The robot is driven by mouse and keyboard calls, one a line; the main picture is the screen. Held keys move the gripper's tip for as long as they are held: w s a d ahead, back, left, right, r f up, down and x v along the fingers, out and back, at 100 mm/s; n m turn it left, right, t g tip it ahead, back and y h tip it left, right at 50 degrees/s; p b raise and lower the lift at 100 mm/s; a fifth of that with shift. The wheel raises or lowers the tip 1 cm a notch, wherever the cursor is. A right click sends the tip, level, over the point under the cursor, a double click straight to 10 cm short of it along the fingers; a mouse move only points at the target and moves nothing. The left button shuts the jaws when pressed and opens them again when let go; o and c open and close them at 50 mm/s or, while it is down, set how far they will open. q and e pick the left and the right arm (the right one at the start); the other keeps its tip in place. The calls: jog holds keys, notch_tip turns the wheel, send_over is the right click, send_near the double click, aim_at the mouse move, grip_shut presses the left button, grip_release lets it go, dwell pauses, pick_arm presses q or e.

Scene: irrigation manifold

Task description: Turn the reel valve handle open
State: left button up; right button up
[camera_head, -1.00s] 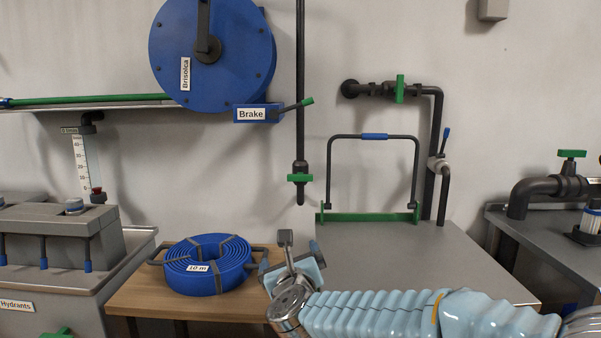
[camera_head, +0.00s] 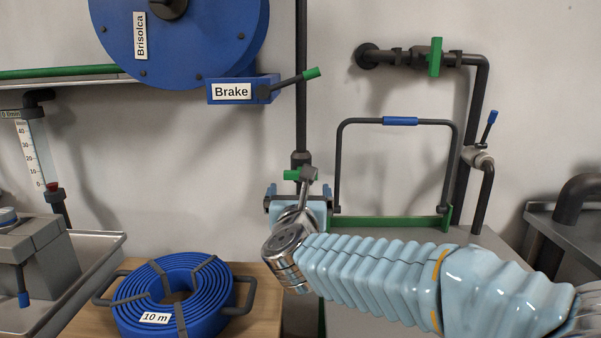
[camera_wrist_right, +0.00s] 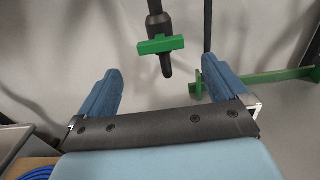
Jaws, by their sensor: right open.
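A green valve handle (camera_head: 291,174) sits low on the black vertical pipe (camera_head: 301,110) beside the blue reel (camera_head: 180,40). My right gripper (camera_head: 298,190) is in front of it and covers part of it in the head view. In the right wrist view, the green handle (camera_wrist_right: 161,45) lies crosswise on the pipe, ahead of the blue fingers. These fingers of my right gripper (camera_wrist_right: 161,75) are apart, with nothing between them. The handle appears beyond the fingertips, apart from them. My left gripper is not in view.
A blue brake box (camera_head: 243,90) with a green-tipped lever is up left of the pipe. A blue hose coil (camera_head: 180,296) lies on the wooden table below. A black hoop (camera_head: 340,165) with a green base (camera_head: 390,223) stands to the right. Another green-handled valve (camera_head: 435,57) is above it.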

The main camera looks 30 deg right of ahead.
jog(key=p+x, duration=0.2)
jog(key=x, duration=0.8)
jog(key=shift+w, duration=0.1)
jog(key=c, duration=0.8)
